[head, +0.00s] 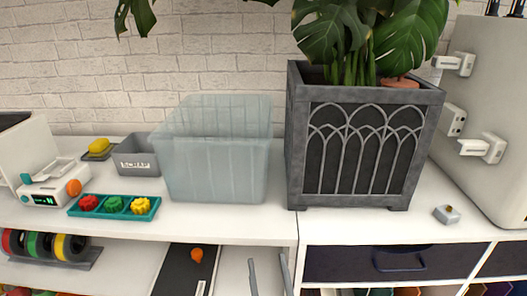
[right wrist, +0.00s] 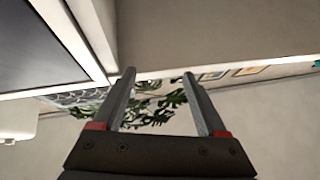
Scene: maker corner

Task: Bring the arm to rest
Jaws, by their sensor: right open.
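My right gripper (head: 268,272) shows at the bottom edge of the head view, in front of the white bench, as two thin grey fingers standing apart. The right wrist view shows the same gripper (right wrist: 159,74) open, with nothing between its grey fingers, which have red parts at their bases. Behind the fingers there is green foliage, a pale wall and a dark panel. The rest of my right arm is out of the head view. My left gripper is in neither view.
On the white bench (head: 235,228) stand a clear bin (head: 215,165), a dark planter (head: 355,150), a grey box (head: 137,158) and a teal tray (head: 95,209) with several coloured pieces. A small grey block (head: 447,214) lies at the right. The bench front between tray and planter is clear.

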